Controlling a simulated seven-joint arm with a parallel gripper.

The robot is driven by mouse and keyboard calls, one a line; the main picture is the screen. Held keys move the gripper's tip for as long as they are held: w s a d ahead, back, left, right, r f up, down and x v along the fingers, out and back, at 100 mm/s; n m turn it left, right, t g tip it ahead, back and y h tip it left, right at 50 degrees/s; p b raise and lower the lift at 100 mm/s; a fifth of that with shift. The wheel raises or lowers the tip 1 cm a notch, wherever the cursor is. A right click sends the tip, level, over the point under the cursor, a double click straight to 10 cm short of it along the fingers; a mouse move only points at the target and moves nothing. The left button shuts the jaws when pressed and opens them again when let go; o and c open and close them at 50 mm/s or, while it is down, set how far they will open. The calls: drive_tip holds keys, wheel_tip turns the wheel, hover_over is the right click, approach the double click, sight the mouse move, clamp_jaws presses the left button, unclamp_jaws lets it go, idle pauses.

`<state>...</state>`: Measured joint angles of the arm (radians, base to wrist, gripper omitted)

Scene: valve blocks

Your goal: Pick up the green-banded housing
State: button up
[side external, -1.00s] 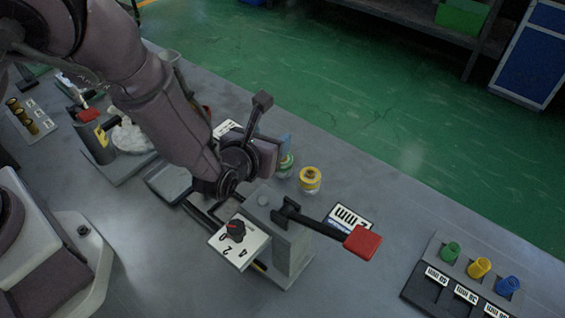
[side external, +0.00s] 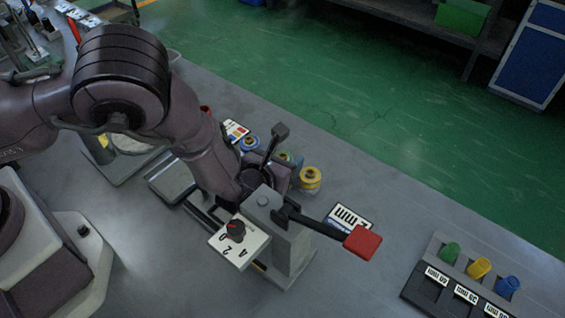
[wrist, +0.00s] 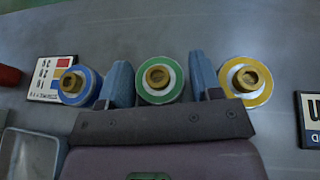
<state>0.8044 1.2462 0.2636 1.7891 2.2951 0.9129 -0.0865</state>
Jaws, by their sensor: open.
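The green-banded housing (wrist: 158,92) is a round white-and-green piece with a brass centre. In the wrist view it stands between the two blue fingers of my open gripper (wrist: 162,76), with a small gap showing on each side. A blue-banded housing (wrist: 79,87) stands just left of the left finger, and a yellow-banded housing (wrist: 246,80) just right of the right finger. In the side external view the yellow-banded housing (side external: 310,180) and blue-banded housing (side external: 250,144) show, while my gripper mostly hides the green one.
A grey post with a red-ended lever (side external: 362,243) stands near my gripper in the side external view. A numbered dial plate (side external: 238,246) is attached to it. A rack of green, yellow and blue caps (side external: 468,285) is at the lower right. A grey tray (side external: 172,180) lies left.

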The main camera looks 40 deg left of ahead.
drive_tip(key=c, duration=0.8)
drive_tip(key=shift+o, duration=0.2)
drive_tip(key=shift+w, duration=0.1)
